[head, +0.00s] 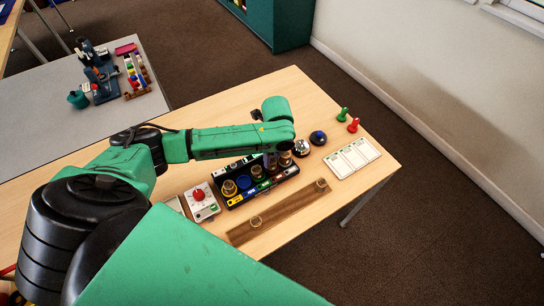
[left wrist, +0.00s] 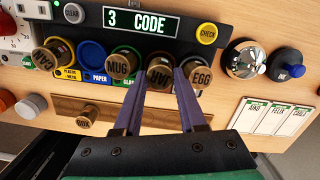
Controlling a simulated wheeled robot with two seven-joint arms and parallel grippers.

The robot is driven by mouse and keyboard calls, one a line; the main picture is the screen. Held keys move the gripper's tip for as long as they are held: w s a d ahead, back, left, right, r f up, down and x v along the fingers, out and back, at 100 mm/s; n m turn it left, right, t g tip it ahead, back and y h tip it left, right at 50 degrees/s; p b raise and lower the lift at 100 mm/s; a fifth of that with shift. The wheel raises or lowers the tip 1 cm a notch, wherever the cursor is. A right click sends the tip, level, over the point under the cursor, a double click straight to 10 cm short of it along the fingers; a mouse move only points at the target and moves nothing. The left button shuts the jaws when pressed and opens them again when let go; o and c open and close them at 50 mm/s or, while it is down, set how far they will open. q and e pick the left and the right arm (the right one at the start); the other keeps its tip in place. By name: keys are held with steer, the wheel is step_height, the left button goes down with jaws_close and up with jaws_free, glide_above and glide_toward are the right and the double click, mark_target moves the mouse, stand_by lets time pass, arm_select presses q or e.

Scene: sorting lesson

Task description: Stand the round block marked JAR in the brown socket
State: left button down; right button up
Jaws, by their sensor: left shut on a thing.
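The round block marked JAR (left wrist: 160,73) is between the two purple fingers of my left gripper (left wrist: 159,83) in the left wrist view. The fingers are shut on it, and its lettered top faces the camera. It is over the dark sorting rack (head: 237,203), in the row between the MUG block (left wrist: 121,64) and the EGG block (left wrist: 198,74). In the head view my left gripper (head: 271,160) points down at the rack. My fingers and the blocks hide the brown socket, and I cannot tell whether JAR touches its bottom. My right gripper is out of view.
A CAN block (left wrist: 48,57) stands at the yellow end, beside an empty blue socket (left wrist: 91,55). A wooden strip (head: 284,211) with round pieces lies in front. A bell (head: 301,148), a blue-topped button (head: 318,138) and white cards (head: 353,158) are to the right.

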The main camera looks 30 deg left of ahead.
arm_select(q)
steer(key=shift+f, duration=0.6)
steer(key=c, duration=0.8)
jaws_free()
steer(key=shift+o, duration=0.2)
step_height(320, 180, up, 11)
steer(key=p, duration=1.2)
steer(key=shift+s+d, duration=0.15)
steer(key=shift+d, duration=0.25)
step_height(320, 180, up, 6)
steer(key=p, duration=0.3)
glide_above(274, 162)
